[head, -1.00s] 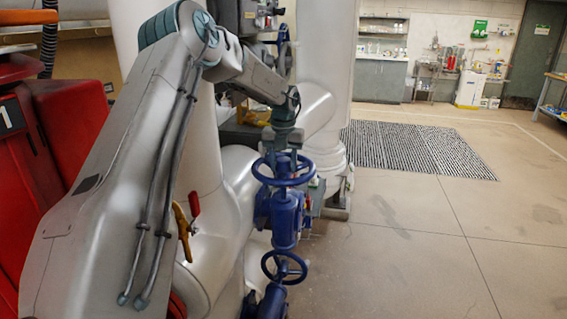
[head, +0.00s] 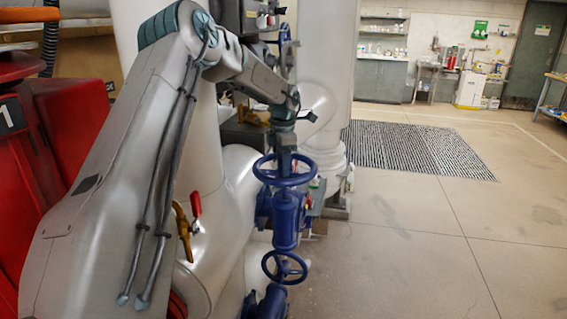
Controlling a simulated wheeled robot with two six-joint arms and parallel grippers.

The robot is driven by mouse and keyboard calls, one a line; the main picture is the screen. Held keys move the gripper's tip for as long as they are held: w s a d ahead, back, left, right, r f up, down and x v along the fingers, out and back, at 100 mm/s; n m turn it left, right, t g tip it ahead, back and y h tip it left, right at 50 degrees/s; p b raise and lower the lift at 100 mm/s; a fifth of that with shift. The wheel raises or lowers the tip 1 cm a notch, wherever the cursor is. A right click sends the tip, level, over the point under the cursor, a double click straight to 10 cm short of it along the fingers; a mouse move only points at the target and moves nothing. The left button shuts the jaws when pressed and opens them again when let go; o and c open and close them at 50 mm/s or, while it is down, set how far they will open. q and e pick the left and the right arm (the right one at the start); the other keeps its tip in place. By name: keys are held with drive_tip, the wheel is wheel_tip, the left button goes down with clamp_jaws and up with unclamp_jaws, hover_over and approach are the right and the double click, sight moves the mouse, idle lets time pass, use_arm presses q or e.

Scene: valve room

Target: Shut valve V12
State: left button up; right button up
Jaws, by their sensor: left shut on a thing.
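A blue valve with a round blue handwheel (head: 284,184) stands in the middle of the head view, on its blue body (head: 286,215). No V12 label can be read on it. My left gripper (head: 284,168) points straight down at the middle of this wheel from above and is shut on it. The fingertips are small and partly hidden, so the exact grip on the hub or spokes cannot be made out. My right gripper is out of view.
A second, smaller blue handwheel (head: 284,266) sits lower down. A yellow lever (head: 183,231) and a red lever (head: 195,205) are on the white pipe (head: 214,245) to the left. Red equipment (head: 70,130) is at far left. The floor (head: 420,250) to the right is clear.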

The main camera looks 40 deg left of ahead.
use_arm(q)
drive_tip(key=m, duration=0.6)
drive_tip(key=shift+w+m, duration=0.2)
drive_tip(key=shift+m, duration=0.1)
drive_tip(key=m, duration=0.4)
drive_tip(key=shift+s+d+f+m, duration=0.1)
drive_tip(key=shift+f+m, duration=0.1)
drive_tip(key=shift+m, duration=0.1)
drive_tip(key=shift+f, duration=0.1)
drive_tip(key=o, duration=0.9)
drive_tip(key=shift+s, duration=0.1)
drive_tip(key=shift+o, duration=0.3)
drive_tip(key=shift+d, duration=0.15)
